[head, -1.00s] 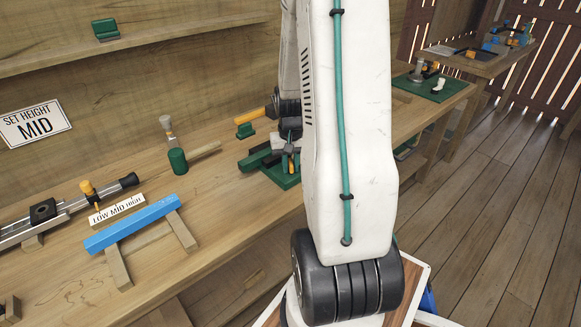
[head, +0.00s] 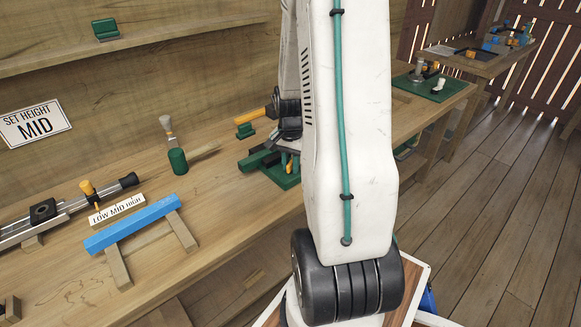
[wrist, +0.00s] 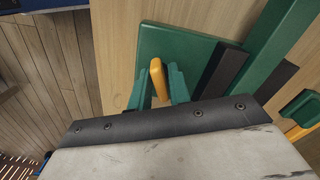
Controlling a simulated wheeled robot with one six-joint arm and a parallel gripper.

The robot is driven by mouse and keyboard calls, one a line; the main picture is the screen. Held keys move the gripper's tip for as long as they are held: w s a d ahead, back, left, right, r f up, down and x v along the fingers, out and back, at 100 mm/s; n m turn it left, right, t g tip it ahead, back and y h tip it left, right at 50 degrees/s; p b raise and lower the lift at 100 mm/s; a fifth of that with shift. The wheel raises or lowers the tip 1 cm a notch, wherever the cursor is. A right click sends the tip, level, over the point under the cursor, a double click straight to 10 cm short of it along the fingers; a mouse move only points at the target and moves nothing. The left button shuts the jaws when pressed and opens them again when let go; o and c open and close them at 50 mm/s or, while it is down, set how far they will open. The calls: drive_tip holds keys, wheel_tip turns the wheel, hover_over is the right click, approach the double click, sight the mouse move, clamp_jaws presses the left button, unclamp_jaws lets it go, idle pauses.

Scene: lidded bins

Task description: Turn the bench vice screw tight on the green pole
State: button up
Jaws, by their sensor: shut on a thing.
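In the wrist view, the green fingers of my gripper (wrist: 159,92) are shut on an upright yellow handle (wrist: 157,75), which I take to be the vice screw handle. A green pole (wrist: 266,50) runs diagonally between two dark jaw strips (wrist: 228,66). Gaps along the pole are hard to judge. The vice's green base plate (wrist: 160,45) lies under the handle. In the head view the base (head: 290,181) shows at the bench edge beside my arm, with the green bar (head: 258,160) at its left. My arm hides much of the vice there.
A green piece with a yellow part (wrist: 300,112) is close to the vice. On the bench (head: 230,210) stand a green cylinder with a brush-like top (head: 178,161), a blue bar on wooden legs (head: 135,223) and a slide rail (head: 80,208). Bench front-centre is clear.

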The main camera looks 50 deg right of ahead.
sight(291, 162)
drive_tip(key=shift+m, duration=0.5)
drive_tip(key=m, duration=0.4)
drive_tip(key=o, duration=0.6)
drive_tip(key=shift+c, duration=0.2)
drive_tip(key=shift+r, duration=0.15)
drive_tip(key=shift+r, duration=2.35)
